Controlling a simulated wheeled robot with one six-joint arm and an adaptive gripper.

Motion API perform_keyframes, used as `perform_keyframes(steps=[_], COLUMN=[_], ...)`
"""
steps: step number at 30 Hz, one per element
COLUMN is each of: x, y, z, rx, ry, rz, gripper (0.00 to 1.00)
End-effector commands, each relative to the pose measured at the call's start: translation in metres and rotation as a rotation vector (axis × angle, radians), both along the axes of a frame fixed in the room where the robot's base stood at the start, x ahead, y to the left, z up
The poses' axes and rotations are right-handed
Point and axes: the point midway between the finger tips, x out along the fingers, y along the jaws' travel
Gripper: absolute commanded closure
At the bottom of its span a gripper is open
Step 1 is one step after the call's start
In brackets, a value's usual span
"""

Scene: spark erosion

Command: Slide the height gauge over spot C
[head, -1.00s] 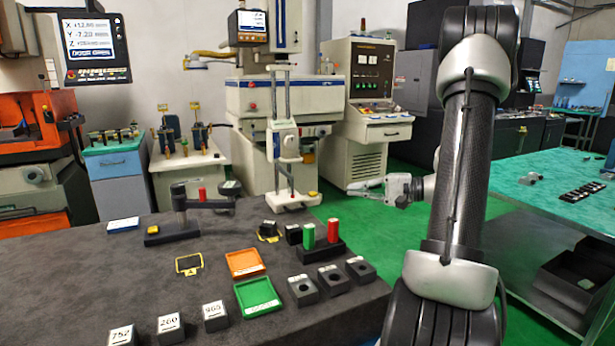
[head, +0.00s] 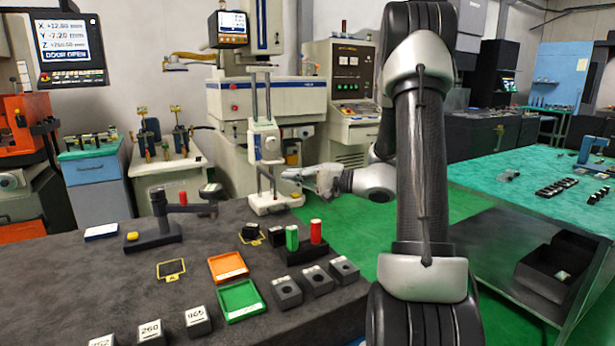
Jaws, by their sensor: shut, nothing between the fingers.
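The height gauge (head: 267,143) stands upright at the far edge of the dark table, with a white base, twin rods and a white slider. My gripper (head: 286,174) is shut and empty, pointing left, just right of the gauge's lower part. I cannot tell whether it touches the gauge. Two yellow-outlined marks lie on the table: a dark square mark (head: 171,269) at left, and a mark (head: 250,239) partly covered by a black block. Their letters are too small to read, so I cannot tell which is spot C.
A black stand (head: 300,249) with green and red cylinders is in front of the gauge. An orange tray (head: 228,267), a green tray (head: 240,300) and several dark blocks lie nearer. A dark arm fixture (head: 155,236) stands left. Clear table lies between fixture and gauge.

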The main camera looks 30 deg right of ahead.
Motion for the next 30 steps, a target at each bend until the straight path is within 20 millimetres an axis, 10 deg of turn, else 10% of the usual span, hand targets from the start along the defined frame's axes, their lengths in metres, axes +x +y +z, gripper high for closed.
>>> perform_keyframes(steps=[16, 30], x=[0.0, -0.001], y=[0.013, 0.092], z=[0.0, 0.0], rx=[0.001, 0.0], ry=[0.001, 0.001], rz=[0.001, 0.001], gripper=[1.0, 1.0])
